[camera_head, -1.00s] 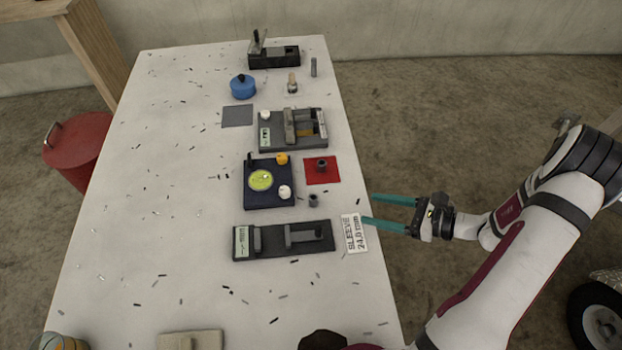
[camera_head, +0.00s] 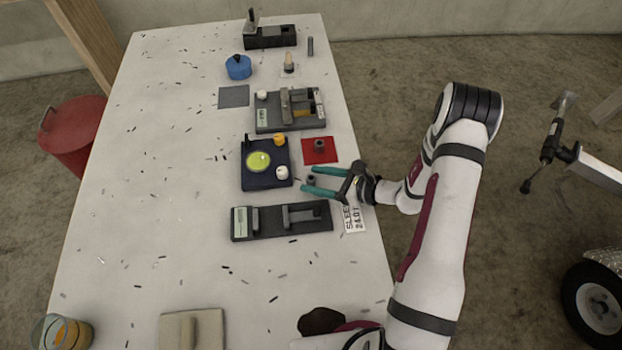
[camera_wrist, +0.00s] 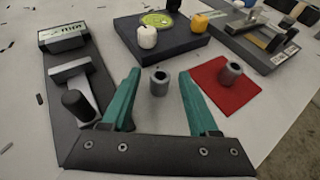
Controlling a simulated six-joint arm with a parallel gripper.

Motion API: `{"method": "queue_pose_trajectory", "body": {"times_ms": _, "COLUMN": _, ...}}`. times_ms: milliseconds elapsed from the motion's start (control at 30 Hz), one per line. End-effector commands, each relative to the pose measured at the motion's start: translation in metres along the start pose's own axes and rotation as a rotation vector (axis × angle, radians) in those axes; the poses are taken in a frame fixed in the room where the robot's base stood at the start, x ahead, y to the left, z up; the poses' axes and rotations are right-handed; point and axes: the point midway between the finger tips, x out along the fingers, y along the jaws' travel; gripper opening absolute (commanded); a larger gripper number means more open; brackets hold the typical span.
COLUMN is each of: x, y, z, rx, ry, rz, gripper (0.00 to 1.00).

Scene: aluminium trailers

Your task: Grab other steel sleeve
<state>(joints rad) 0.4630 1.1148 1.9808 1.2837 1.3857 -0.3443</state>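A small grey steel sleeve (camera_wrist: 159,83) stands upright on the white table, between and a little beyond the tips of my open gripper (camera_wrist: 160,88). In the head view the sleeve (camera_head: 311,179) shows between the teal fingers of my gripper (camera_head: 308,180). Nothing is held, and I see no finger touching the sleeve. A second grey sleeve (camera_wrist: 231,73) stands upright on the red square mat (camera_wrist: 218,97); it also shows in the head view (camera_head: 319,145).
A dark tray (camera_head: 262,182) with a green disc and white and orange knobs stands left of the near sleeve. A long grey fixture (camera_head: 268,221) lies closer to me, beside the printed sleeve label (camera_head: 352,219). A grey clamp fixture (camera_head: 270,124) stands beyond.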

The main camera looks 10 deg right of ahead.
Motion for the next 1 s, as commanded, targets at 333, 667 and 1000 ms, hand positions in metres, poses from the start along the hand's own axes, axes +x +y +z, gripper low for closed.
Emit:
{"method": "queue_pose_trajectory", "body": {"times_ms": 333, "x": 0.0, "y": 0.0, "z": 0.0, "rx": 0.0, "ry": 0.0, "rz": 0.0, "gripper": 0.0}}
{"method": "queue_pose_trajectory", "body": {"times_ms": 667, "x": -0.001, "y": 0.0, "z": 0.001, "rx": 0.0, "ry": 0.0, "rz": 0.0, "gripper": 0.0}}
{"method": "queue_pose_trajectory", "body": {"times_ms": 1000, "x": -0.018, "y": -0.001, "z": 0.041, "rx": -0.004, "ry": -0.001, "rz": -0.001, "gripper": 0.0}}
